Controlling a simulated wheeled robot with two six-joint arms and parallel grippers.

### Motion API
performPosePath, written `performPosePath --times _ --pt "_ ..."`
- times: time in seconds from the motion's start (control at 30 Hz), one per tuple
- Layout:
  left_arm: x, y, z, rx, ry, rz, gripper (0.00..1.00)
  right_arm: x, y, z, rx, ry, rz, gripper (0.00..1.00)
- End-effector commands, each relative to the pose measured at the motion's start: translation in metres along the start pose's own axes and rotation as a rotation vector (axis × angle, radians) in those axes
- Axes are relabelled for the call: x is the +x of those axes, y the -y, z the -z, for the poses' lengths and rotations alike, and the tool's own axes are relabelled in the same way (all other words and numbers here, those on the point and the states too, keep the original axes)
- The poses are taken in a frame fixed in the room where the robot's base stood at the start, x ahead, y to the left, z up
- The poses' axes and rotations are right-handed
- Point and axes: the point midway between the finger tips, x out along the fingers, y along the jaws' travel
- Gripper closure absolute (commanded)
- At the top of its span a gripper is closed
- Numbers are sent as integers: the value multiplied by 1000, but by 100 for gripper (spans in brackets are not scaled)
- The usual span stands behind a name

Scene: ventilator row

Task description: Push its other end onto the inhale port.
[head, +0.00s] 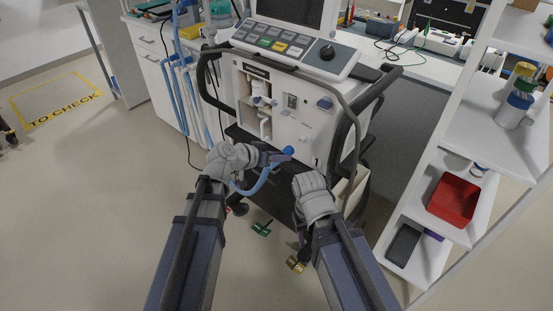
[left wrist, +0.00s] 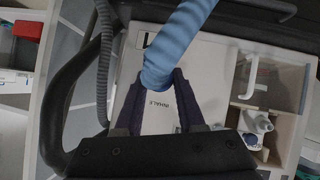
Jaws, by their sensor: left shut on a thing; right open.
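The light blue hose (head: 264,178) curves below my left gripper (head: 284,156) in the head view. In the left wrist view the ribbed hose (left wrist: 182,38) comes down between the dark fingers of my left gripper (left wrist: 157,82), which is shut on its end. The INHALE label (left wrist: 157,103) shows on the white panel just below the hose end. The inhale port itself is hidden, and I cannot tell whether the hose end touches it. The ventilator (head: 300,118) stands in front of me. My right gripper (head: 311,186) is open and empty, right of and lower than the left.
Dark handles (head: 373,100) flank the ventilator, and a grey hose runs down its right side. A shelf with a red bin (head: 453,198) stands at right. Open floor is at left.

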Motion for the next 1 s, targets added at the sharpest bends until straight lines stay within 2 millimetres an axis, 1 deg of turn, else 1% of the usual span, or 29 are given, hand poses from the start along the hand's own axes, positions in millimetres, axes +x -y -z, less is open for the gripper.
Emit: performPosePath --times 0.1,0.63,1.0 --pt "8 1 5 1 0 0 100 0 0 0 0 0 0 50" --pt "38 0 24 1 0 0 100 0 0 0 0 0 0 50" --pt "38 0 24 0 0 0 100 0 0 0 0 0 0 50"
